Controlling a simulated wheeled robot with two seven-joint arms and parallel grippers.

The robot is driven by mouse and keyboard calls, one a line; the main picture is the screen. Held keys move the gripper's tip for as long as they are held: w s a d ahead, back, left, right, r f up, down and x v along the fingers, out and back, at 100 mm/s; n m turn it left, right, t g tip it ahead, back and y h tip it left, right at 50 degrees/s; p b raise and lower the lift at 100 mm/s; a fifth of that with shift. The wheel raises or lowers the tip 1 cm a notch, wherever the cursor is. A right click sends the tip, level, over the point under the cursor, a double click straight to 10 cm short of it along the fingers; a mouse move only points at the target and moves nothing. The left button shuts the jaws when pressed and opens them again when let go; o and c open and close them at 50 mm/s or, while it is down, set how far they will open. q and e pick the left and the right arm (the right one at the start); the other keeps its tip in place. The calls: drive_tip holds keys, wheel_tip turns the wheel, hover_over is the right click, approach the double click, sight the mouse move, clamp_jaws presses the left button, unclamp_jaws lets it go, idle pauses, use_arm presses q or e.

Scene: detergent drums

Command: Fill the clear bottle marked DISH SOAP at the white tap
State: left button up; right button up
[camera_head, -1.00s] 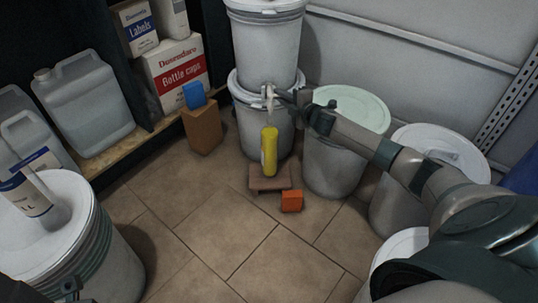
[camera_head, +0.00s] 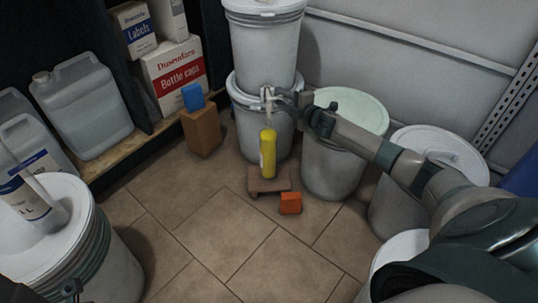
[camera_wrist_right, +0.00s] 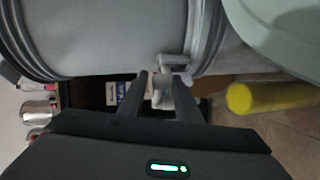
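The bottle (camera_head: 268,156) stands upright on a small brown stand (camera_head: 268,187) below the white tap (camera_head: 267,96). It is filled with yellow up to its shoulder, and its narrow neck is clear. Its marking is too small to read. In the right wrist view the yellow bottle (camera_wrist_right: 268,97) lies at the right. My right gripper (camera_head: 285,98) is at the tap, above the bottle. In the wrist view its fingers (camera_wrist_right: 161,80) stand apart, with the white tap (camera_wrist_right: 162,92) between or just beyond their tips.
An orange block (camera_head: 290,203) lies before the stand. A brown block (camera_head: 202,131) with a blue one on top stands left. Lidded drums (camera_head: 345,150) stand right, under my arm. The middle floor is clear.

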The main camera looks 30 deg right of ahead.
drive_tip(key=shift+w+a, duration=0.15)
drive_tip(key=shift+w, duration=0.1)
drive_tip(key=shift+o, duration=0.5)
drive_tip(key=shift+o, duration=1.4)
drive_tip(key=shift+s+p, duration=0.15)
drive_tip(key=shift+p, duration=0.15)
drive_tip(key=shift+s+r+p, duration=0.25)
drive_tip(key=shift+s+p, duration=0.35)
drive_tip(key=shift+s, duration=0.4)
drive_tip(key=shift+s+r+p, duration=0.2)
drive_tip(key=shift+s+p, duration=0.35)
drive_tip(key=shift+s, duration=0.4)
